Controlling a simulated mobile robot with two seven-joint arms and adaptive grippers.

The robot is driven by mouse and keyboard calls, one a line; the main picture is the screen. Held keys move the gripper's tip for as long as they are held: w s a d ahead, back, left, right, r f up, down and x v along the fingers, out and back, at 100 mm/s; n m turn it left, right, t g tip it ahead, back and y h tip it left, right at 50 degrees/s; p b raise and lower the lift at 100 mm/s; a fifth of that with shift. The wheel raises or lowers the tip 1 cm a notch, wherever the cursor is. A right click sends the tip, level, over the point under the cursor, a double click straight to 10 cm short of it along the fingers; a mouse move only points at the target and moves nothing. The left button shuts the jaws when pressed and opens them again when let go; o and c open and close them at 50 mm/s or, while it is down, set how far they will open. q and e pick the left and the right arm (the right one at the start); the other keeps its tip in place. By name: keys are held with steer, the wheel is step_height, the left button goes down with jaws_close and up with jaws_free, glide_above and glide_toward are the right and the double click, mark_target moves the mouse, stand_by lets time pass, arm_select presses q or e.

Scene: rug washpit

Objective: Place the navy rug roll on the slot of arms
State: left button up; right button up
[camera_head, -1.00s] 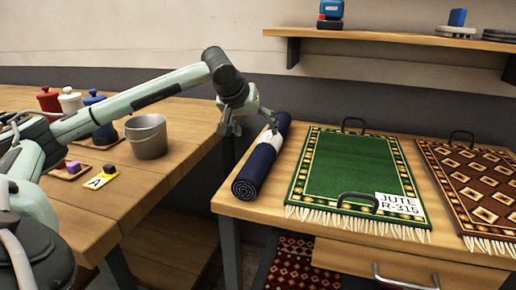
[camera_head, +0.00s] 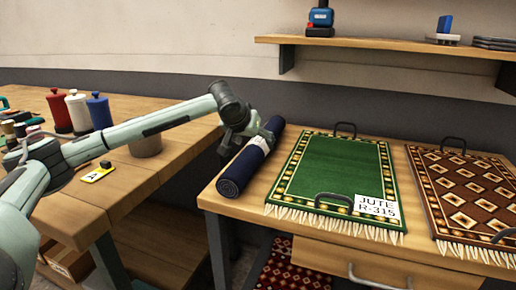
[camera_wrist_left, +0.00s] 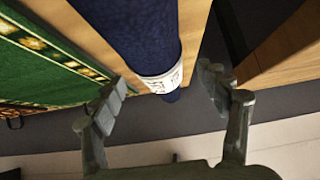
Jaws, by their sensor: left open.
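The navy rug roll (camera_head: 247,169) lies along the left edge of the right-hand table, with a white band around it near its far part. My left gripper (camera_head: 262,130) is at the far part of the roll, by the band. In the left wrist view the open fingers of my left gripper (camera_wrist_left: 165,100) stand on either side of the roll (camera_wrist_left: 135,30) and its white printed band (camera_wrist_left: 163,80). Whether a finger touches the roll cannot be told. No slot of arms can be made out. My right gripper is not in view.
A green rug (camera_head: 333,172) with a JUTE R-315 label and a brown patterned rug (camera_head: 465,195) lie right of the roll, with black handles. A bucket (camera_head: 146,144), spools (camera_head: 78,112) and a yellow A tag (camera_head: 98,173) are on the left table. A gap separates the tables.

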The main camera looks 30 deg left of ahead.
mark_target(256, 143)
arm_select(q)
steer(key=x, duration=0.4)
steer(key=shift+d+f, duration=0.15)
steer(key=shift+f, duration=0.05)
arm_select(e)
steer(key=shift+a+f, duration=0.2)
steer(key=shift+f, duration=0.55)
arm_select(q)
steer(key=shift+s, duration=0.1)
steer(key=shift+c, duration=0.6)
steer(key=c, duration=1.4)
steer(key=shift+r, duration=0.1)
jaws_close()
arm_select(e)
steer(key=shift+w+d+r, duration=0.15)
arm_select(q)
steer(key=shift+r, duration=0.1)
